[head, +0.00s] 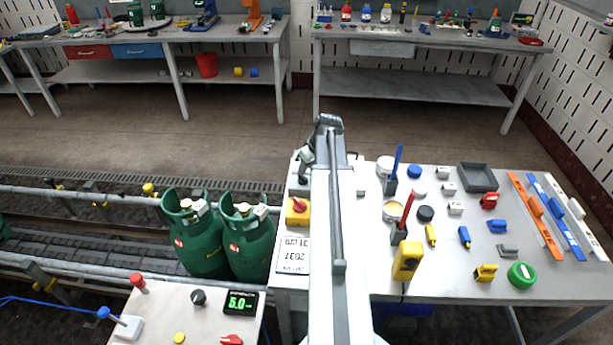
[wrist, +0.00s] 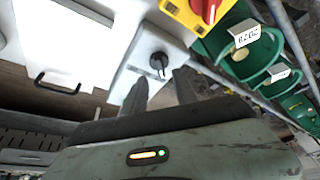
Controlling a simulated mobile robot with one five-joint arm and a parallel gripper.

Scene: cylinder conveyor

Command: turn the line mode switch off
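A white box with a black rotary knob (wrist: 158,62) faces my gripper in the wrist view; I take it for the line mode switch, but its label is too small to read. In the head view a pale box (head: 296,180) stands at the table's left back corner, its knob hidden by my arm. My gripper (wrist: 160,80) is open, with its two fingers apart just short of the knob, one towards each side of it. Nothing is between the fingers. In the head view my gripper (head: 306,155) is partly hidden behind my arm.
A yellow box with a red knob (head: 298,208) stands close by, also in the wrist view (wrist: 201,10). Green cylinders (head: 248,240) stand left of the table on the conveyor. Bins, tools and colored parts cover the table's right. A front panel carries another black knob (head: 198,297).

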